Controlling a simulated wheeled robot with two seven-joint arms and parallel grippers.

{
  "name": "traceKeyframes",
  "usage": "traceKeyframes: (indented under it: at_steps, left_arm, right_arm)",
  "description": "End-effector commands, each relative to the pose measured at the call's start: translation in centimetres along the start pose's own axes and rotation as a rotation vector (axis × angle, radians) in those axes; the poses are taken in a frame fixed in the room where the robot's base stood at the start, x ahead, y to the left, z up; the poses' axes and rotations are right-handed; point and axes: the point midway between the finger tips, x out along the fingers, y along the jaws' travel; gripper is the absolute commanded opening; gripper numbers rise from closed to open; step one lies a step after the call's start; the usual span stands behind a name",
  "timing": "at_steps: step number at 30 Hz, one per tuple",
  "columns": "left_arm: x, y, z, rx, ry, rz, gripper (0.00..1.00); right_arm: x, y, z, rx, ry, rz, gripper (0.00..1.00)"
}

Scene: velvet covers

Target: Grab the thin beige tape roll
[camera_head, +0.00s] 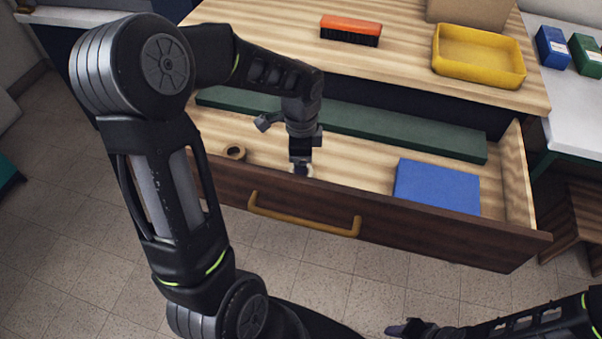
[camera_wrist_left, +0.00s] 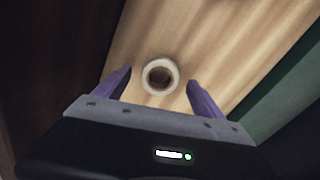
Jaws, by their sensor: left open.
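A small pale beige tape roll (camera_wrist_left: 160,62) lies flat on the wooden drawer bottom, its round hole facing up. In the left wrist view it sits between and just beyond the two fingertips of my open left gripper (camera_wrist_left: 158,82). In the head view my left gripper (camera_head: 301,167) points down into the open drawer (camera_head: 350,150) and partly hides the pale roll (camera_head: 307,171). A tan-brown tape roll (camera_head: 235,152) lies to the left in the same drawer. My right gripper (camera_head: 403,328) is at the bottom edge, its fingers unclear.
A blue box (camera_head: 437,186) lies at the drawer's right, and a long green strip (camera_head: 400,132) runs along its back. The front wall with a yellow handle (camera_head: 303,214) is near the gripper. A brush (camera_head: 351,30) and a yellow tray (camera_head: 479,55) are on the top above.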

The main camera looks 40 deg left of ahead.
Motion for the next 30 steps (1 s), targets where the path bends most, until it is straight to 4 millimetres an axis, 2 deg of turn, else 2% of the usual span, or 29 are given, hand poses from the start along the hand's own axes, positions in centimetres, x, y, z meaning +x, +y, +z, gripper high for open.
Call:
traceKeyframes:
  at_steps: [1,4,22,30]
  left_arm:
    - [0.8,0.04,0.01,0.001,-0.001,0.002,0.8]
    - [1.39,0.0,0.01,0.001,0.0,0.0,0.8]
    - [1.39,-0.02,-0.02,0.001,0.001,-0.001,0.8]
    - [1.38,-0.02,-0.02,0.001,0.001,-0.001,0.58]
  right_arm:
    - [0.17,0.06,0.0,0.0,0.0,0.0,0.36]
    - [0.2,0.07,0.0,0.0,0.0,0.0,0.36]
    - [0.17,0.06,0.0,0.0,0.0,0.0,0.36]
    - [0.17,0.07,0.0,0.0,0.0,0.0,0.36]
